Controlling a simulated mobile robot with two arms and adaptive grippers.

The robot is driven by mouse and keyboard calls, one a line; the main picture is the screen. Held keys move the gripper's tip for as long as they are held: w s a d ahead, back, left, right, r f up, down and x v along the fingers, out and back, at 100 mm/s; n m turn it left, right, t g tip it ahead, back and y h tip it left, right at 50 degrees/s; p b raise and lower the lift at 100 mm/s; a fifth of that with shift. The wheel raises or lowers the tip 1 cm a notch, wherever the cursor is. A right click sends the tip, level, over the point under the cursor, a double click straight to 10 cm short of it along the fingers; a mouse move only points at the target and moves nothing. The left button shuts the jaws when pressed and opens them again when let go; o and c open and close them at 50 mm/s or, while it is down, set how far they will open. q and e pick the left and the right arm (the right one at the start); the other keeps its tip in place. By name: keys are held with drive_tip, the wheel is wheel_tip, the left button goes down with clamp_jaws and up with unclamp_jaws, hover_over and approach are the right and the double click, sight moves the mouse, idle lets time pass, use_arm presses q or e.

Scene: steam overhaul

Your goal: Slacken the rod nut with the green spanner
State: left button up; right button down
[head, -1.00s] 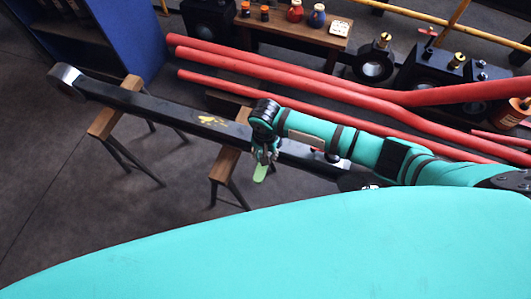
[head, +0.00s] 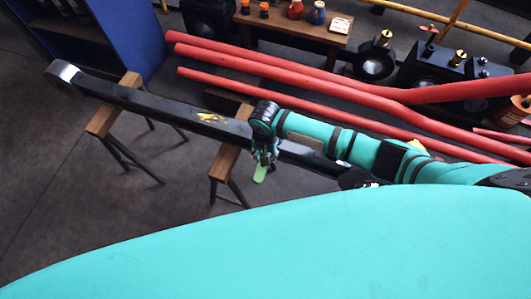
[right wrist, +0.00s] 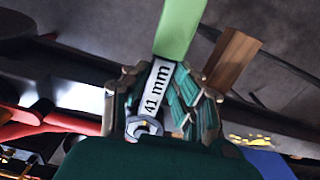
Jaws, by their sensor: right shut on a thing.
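The green spanner (head: 260,174) is in my right gripper (head: 264,152), its green end sticking out below the jaws. In the right wrist view my right gripper (right wrist: 163,100) is shut on the spanner (right wrist: 180,25), whose white label reads "41 mm". A grey metal ring shows near the jaws' base. The long black rod (head: 170,109) lies on two trestles, and my right gripper is in front of its right part. I cannot make out the rod nut; my arm covers much of that end. My left gripper is not in view.
The trestles have wooden tops (head: 113,106). Long red pipes (head: 290,68) run behind the rod. A wooden bench (head: 290,30) with small pots and black machine parts (head: 440,70) stand at the back. A blue cabinet (head: 120,35) is at upper left. Floor at left is clear.

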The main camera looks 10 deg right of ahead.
idle(0.4)
drive_tip(key=shift+s+d+r+n+p, duration=0.1)
drive_tip(key=shift+d+r+n+p, duration=0.15)
drive_tip(key=shift+p, duration=0.35)
drive_tip(key=shift+s+d+f+n+p, duration=0.15)
drive_tip(key=shift+d+f+n+p, duration=0.1)
drive_tip(key=shift+n+p, duration=0.15)
drive_tip(key=shift+s+d+n+p, duration=0.2)
drive_tip(key=shift+d+n+p, duration=0.45)
drive_tip(key=shift+n, duration=0.2)
